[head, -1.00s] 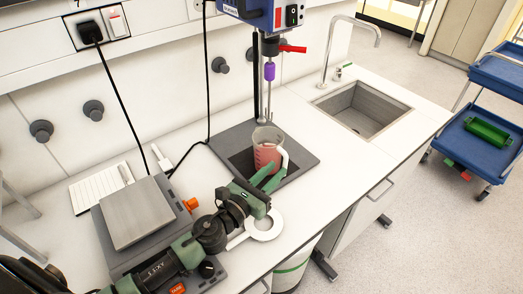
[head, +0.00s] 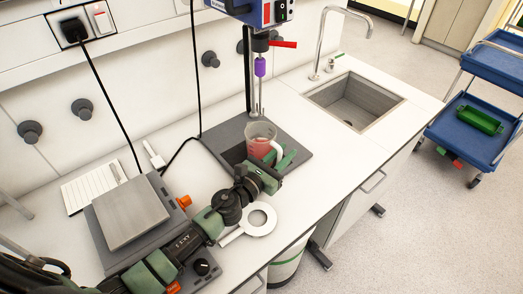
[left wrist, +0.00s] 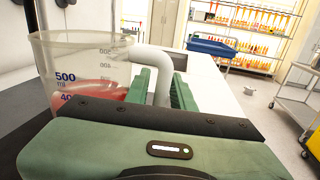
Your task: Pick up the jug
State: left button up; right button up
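The clear measuring jug (head: 259,133) with red liquid stands upright on the dark base plate (head: 222,140) of the stirrer, below its shaft. In the left wrist view the jug (left wrist: 75,65) fills the left side, with volume marks and its white handle (left wrist: 150,58) towards the right. My left gripper (head: 279,158) is at the handle side of the jug. In the left wrist view its green fingers (left wrist: 158,90) are apart, with the lower handle between them; whether either finger touches it I cannot tell. My right gripper is out of view.
The stirrer (head: 262,12) and its shaft (head: 260,90) rise just behind the jug. A balance (head: 131,211) is at left, a sink (head: 355,100) at right. The counter between jug and sink is clear.

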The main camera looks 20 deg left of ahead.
pick_arm(q)
grip_shut()
jog(key=shift+r, duration=0.1)
dwell(1.3)
